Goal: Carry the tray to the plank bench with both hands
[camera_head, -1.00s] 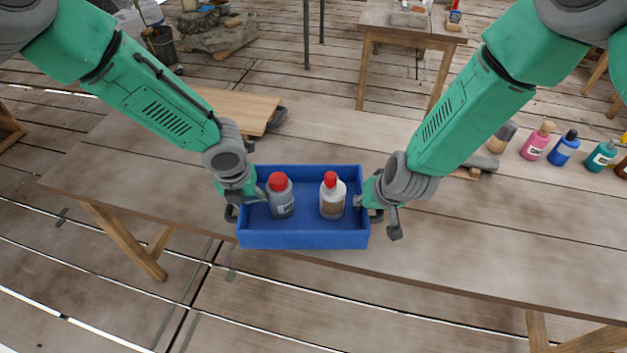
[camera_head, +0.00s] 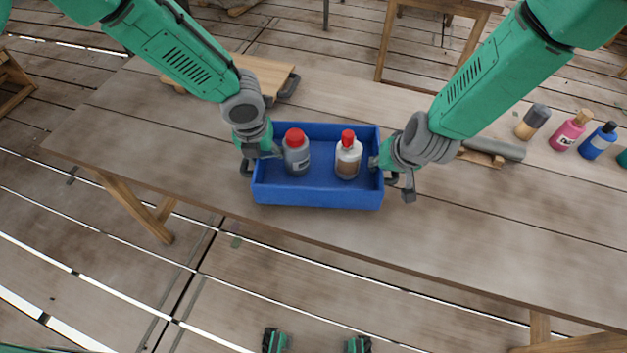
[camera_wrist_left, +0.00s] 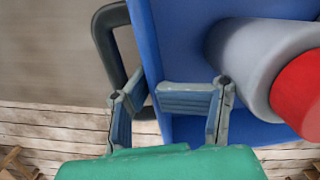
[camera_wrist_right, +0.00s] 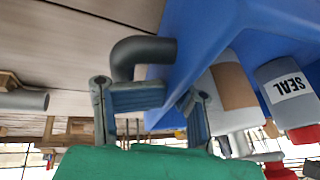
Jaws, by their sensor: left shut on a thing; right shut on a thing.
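The blue tray (camera_head: 318,195) is open-topped and holds two bottles. A grey bottle with a red cap (camera_head: 297,158) stands on the left, and a white and brown bottle with a red cap (camera_head: 347,160) stands on the right. My left gripper (camera_head: 264,154) is shut on the tray's left end, its fingers either side of the wall in the left wrist view (camera_wrist_left: 165,95). My right gripper (camera_head: 384,166) is shut on the right end. Dark handles show at both ends. The tray is over a long wooden bench (camera_head: 470,250); I cannot tell whether it touches.
A wooden board (camera_head: 250,75) lies behind the tray. A grey cylinder (camera_head: 495,148) and several bottles, including a pink one (camera_head: 570,130) and a blue one (camera_head: 598,142), are to the right. Another wooden table (camera_head: 440,50) stands behind.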

